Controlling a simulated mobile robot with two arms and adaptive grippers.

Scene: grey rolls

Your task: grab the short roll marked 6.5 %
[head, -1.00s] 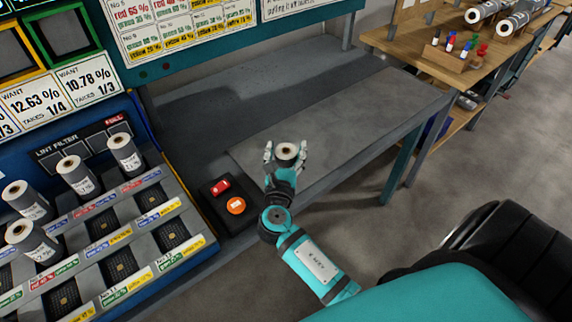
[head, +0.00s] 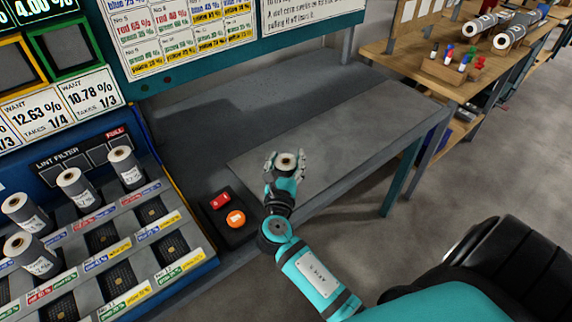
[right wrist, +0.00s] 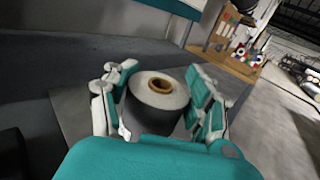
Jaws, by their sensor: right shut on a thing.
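My right gripper (head: 286,168) is shut on a short grey roll (head: 287,160) with a pale top and brown core, above the grey bench. In the right wrist view the roll (right wrist: 158,95) stands upright between the fingers of the gripper (right wrist: 162,100). Its label is not visible, so I cannot read its mark. My left gripper is not in view.
A sloped rack (head: 188,228) at the left holds several labelled grey rolls (head: 125,167) and empty sockets. A black box (head: 215,235) with a red switch (head: 220,201) and an orange button (head: 235,219) sits beside it. The grey bench (head: 350,125) is mostly clear.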

